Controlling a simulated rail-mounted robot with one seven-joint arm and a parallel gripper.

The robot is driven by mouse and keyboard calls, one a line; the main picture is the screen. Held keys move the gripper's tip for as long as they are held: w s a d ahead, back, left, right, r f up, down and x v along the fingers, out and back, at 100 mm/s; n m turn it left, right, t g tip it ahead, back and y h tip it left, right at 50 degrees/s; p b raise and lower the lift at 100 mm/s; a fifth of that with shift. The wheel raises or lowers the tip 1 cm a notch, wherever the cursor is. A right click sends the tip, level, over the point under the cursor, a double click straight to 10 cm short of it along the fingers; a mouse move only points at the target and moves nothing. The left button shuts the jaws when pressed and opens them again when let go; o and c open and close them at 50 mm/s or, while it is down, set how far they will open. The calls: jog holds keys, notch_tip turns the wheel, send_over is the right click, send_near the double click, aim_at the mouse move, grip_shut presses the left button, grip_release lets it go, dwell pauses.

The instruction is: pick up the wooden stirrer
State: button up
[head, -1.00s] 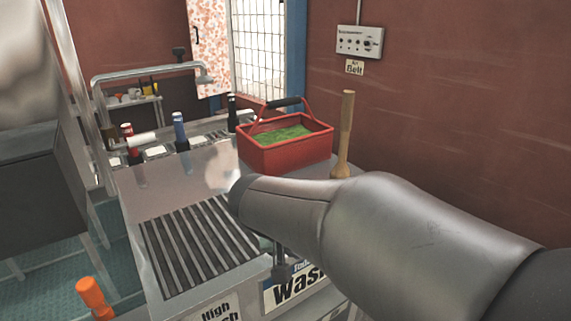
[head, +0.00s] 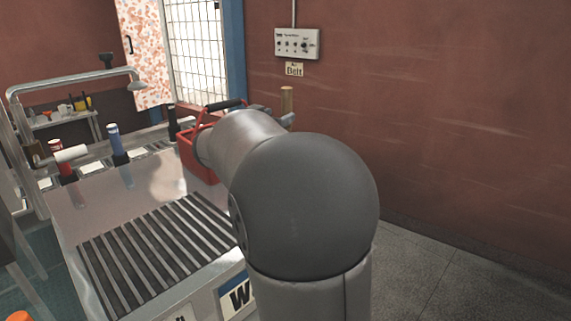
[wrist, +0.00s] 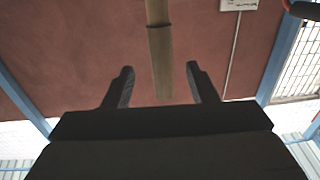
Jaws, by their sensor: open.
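The wooden stirrer (head: 287,98) stands upright behind my arm in the head view. Only its upper end shows there, and my arm hides the rest. In the wrist view the stirrer (wrist: 160,55) is a long tan shaft with a dark line across it, running from the top edge down between the fingers. My gripper (wrist: 160,68) is open, one finger on each side of the shaft, with visible gaps on both sides. I cannot tell how deep the shaft lies between the fingers. In the head view my gripper is mostly hidden behind my forearm.
A red basket (head: 198,165) with a dark handle stands left of my arm, partly covered by it. Several bottles, one blue (head: 116,140), line the back of the metal machine (head: 75,205). A control box (head: 297,44) hangs on the red wall. Floor at right is clear.

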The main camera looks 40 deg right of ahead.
aim_at(284, 111)
jog(key=x, duration=0.2)
jog(key=shift+w+d+p, duration=0.1)
jog(key=shift+d+p, duration=0.15)
jog(key=shift+p, duration=0.05)
jog(key=shift+w+d+r, duration=0.15)
jog(key=shift+d, duration=0.15)
jog(key=p+x, duration=0.2)
jog(key=x, duration=0.2)
jog(key=shift+w+d+p, duration=0.15)
jog(key=shift+d+p, duration=0.1)
jog(key=shift+p, duration=0.05)
jog(key=c, duration=1)
